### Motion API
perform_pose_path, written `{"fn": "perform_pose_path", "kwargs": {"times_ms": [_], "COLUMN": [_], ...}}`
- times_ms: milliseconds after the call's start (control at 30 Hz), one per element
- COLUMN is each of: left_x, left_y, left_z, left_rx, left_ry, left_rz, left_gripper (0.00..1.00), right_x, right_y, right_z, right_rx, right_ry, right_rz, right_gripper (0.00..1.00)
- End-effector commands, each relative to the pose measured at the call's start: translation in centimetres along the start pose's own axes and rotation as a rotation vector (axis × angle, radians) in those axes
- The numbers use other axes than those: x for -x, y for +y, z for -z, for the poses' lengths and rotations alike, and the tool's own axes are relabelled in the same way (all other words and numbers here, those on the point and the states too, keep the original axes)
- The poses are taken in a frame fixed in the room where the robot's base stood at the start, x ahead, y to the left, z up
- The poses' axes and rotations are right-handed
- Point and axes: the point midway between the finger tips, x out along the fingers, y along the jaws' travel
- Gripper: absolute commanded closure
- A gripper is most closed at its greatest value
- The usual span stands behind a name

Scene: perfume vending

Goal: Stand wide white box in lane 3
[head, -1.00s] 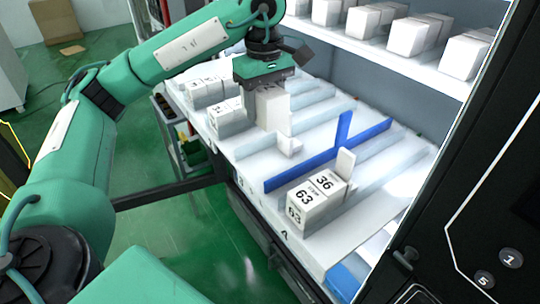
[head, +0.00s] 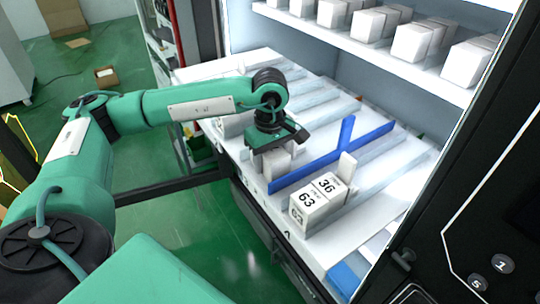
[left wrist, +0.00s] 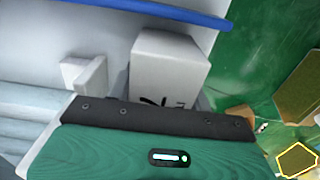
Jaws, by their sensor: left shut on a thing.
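My left gripper (head: 275,148) is over the front part of the white shelf and is shut on a white box (head: 272,164). Most of the box is hidden under the gripper in the head view. In the left wrist view the box (left wrist: 170,70) shows a plain pale face with dark print near the gripper's edge. I cannot tell whether its bottom touches the shelf. It is just left of the blue divider (head: 312,169), beside a small white pusher block (left wrist: 84,74). The lane numbers are not legible there. My right gripper is not in view.
A white box marked 63 and 36 (head: 320,202) stands right of the divider. Other boxes (head: 232,126) on the left are partly behind my arm. An upper shelf (head: 365,52) with several white boxes hangs at the back. The shelf's front edge drops to the green floor.

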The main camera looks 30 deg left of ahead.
Motion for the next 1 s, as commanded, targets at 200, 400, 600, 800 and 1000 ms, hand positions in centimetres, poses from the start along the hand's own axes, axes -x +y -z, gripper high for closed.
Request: {"fn": "perform_pose_path", "kwargs": {"times_ms": [200,400,600,800,1000], "left_x": [0.0,-0.2,-0.2,0.0,2.2], "left_y": [0.0,0.0,0.0,0.0,0.1], "left_z": [0.0,0.0,0.0,0.0,0.0], "left_rx": [0.000,0.000,0.000,0.000,-0.001], "left_ry": [0.000,0.000,0.000,0.000,0.001], "left_rz": [-0.001,0.000,0.000,0.000,-0.006], "left_gripper": [0.75,0.38,0.28,0.28,0.28], "right_x": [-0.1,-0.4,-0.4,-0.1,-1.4], "right_y": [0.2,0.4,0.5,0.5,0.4], "right_z": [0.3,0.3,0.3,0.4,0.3], "right_rx": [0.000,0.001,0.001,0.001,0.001], "right_ry": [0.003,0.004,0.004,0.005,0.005], "right_rz": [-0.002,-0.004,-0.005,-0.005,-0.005], "right_gripper": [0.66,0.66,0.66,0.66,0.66]}}
